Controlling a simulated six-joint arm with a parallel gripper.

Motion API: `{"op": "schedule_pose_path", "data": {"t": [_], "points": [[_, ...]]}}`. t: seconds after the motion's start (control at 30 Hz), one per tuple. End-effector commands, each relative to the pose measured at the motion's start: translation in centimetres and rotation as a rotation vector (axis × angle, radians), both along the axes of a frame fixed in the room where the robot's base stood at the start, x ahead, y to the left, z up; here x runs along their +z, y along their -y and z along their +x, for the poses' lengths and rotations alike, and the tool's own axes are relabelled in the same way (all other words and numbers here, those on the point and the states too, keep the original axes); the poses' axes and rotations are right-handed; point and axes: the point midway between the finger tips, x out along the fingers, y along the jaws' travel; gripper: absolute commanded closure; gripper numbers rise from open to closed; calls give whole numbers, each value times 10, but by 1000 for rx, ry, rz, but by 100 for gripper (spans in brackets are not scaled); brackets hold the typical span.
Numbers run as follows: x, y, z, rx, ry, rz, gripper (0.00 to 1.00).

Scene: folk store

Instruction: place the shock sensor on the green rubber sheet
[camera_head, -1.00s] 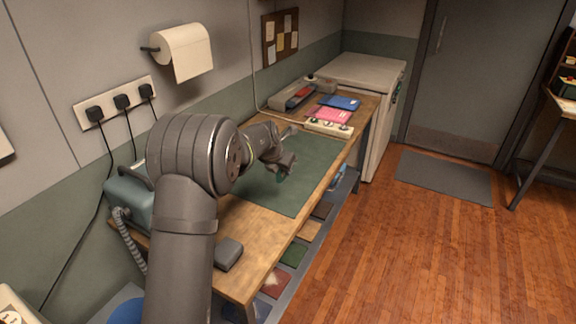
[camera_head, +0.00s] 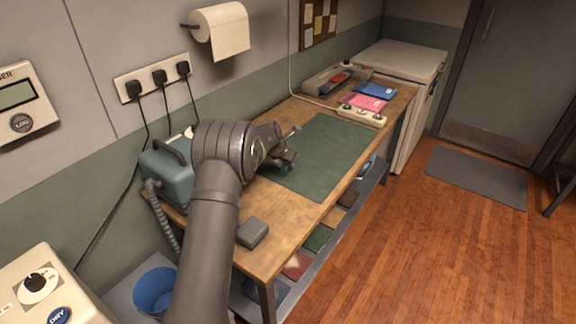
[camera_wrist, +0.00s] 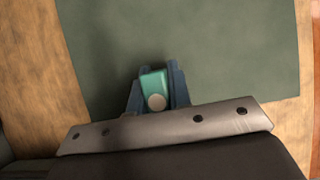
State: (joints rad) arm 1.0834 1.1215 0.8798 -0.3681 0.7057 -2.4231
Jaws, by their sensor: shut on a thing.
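The shock sensor appears as a small teal-green block with a pale round disc, in the wrist view (camera_wrist: 153,84). My gripper (camera_wrist: 156,76) is shut on it, one dark jaw on each side. In the head view my gripper (camera_head: 287,165) is at the near left part of the green rubber sheet, and a bit of the teal sensor (camera_head: 285,170) shows beneath it. The green rubber sheet (camera_head: 326,148) lies flat on the wooden bench; it also fills much of the wrist view (camera_wrist: 235,55). I cannot tell whether the sensor touches the sheet.
A grey block (camera_head: 252,233) lies on the bench (camera_head: 290,220) near its front end. A teal machine with a hose (camera_head: 168,175) stands at the left. The sheet's far part is clear.

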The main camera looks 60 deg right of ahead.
Motion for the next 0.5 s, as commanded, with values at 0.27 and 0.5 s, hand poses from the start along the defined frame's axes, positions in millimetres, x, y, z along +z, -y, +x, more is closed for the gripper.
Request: {"op": "schedule_pose_path", "data": {"t": [0.27,0.5], "points": [[-11,0,0,-1,0,-2,100],[-15,0,0,0,0,-1,74]]}}
